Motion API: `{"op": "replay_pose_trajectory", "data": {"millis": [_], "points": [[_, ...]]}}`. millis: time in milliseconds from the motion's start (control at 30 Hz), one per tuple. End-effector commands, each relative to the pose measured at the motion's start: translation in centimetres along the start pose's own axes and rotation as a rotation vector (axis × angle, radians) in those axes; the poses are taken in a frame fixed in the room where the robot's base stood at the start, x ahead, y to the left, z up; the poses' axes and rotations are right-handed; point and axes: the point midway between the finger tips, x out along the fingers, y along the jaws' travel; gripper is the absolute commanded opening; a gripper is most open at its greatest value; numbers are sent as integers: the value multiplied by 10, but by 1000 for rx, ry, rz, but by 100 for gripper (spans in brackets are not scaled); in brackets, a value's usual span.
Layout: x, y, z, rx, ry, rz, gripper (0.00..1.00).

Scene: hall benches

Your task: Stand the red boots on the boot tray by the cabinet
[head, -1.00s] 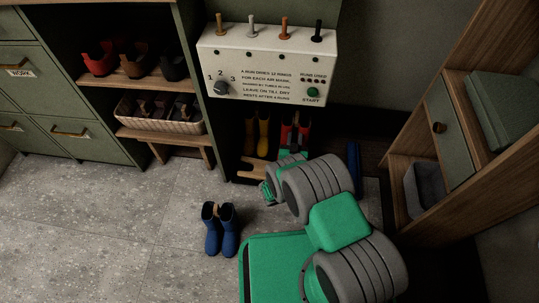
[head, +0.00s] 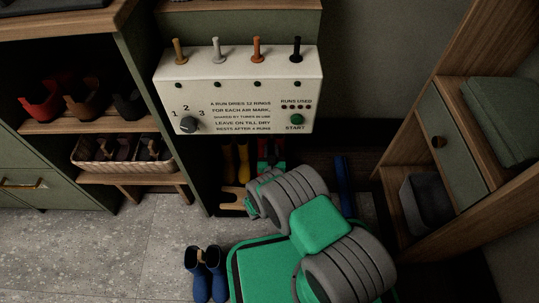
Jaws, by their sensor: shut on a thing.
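The red boots (head: 264,149) show only as a small red patch under the white panel, mostly hidden behind my arm. My gripper (head: 272,163) is at them, green and dark, and is shut on them. Its fingertips are largely covered by my wrist, so I cannot tell how they grip or whether the boots touch the stand. A dark flat area (head: 367,212) lies on the floor at the right, beside the wooden cabinet (head: 405,215). It may be the boot tray, but my arm covers part of it.
Yellow boots (head: 236,160) are left of the red ones, above a wooden stand (head: 232,201). The white panel (head: 240,88) overhangs them. Blue boots (head: 206,272) stand on the floor. A blue upright thing (head: 344,182) is right of my arm. Bare floor lies at left.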

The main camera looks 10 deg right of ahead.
Motion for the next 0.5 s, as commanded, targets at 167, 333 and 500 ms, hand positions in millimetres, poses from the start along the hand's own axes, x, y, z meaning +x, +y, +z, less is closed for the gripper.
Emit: {"op": "replay_pose_trajectory", "data": {"millis": [167,333,500], "points": [[0,1,33,1,0,2,0],[0,2,30,1,0,4,0],[0,3,31,1,-3,5,34]]}}
